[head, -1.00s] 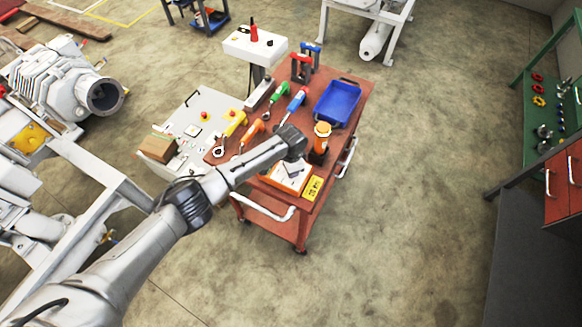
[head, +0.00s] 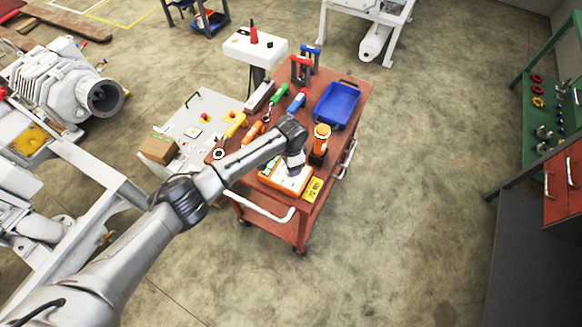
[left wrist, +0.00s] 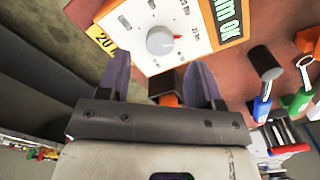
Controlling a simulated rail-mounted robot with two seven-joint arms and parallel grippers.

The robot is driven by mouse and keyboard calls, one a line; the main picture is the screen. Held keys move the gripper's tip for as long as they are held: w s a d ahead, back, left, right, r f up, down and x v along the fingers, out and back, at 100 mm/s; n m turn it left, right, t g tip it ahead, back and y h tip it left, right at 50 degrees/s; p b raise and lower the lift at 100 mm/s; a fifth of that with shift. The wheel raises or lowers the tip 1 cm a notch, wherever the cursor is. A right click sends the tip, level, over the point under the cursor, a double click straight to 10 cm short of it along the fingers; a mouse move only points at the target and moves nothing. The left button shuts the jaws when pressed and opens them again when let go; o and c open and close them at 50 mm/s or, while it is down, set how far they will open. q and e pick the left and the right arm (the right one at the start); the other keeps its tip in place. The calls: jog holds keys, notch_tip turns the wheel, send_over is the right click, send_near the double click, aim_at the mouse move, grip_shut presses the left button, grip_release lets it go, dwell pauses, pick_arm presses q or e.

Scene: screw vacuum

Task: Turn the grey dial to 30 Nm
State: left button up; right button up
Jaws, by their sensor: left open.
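The grey dial (left wrist: 160,41) sits on the white face of an orange-edged device, with marks around it and a red pointer aimed right in the left wrist view. The device's display (left wrist: 227,18) shows green text ending in "m OK". In the head view the device (head: 272,176) lies at the near end of the red cart, and my gripper partly covers it. My left gripper (left wrist: 162,66) is open; its fingers (head: 296,160) are over the device, and the dial shows beyond the gap between them. I cannot tell the finger-to-dial distance. My right gripper is not in view.
A yellow label (head: 312,189) is on the cart's near edge. An orange-topped black holder (head: 321,140) stands right of my gripper. Several coloured tools lie behind, with a blue bin (head: 337,104) at the back right. The floor right of the cart is clear.

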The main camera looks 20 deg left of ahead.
pick_arm(q)
notch_tip(320, 180, up, 10)
jog(key=shift+f, duration=0.25)
dwell(0.6)
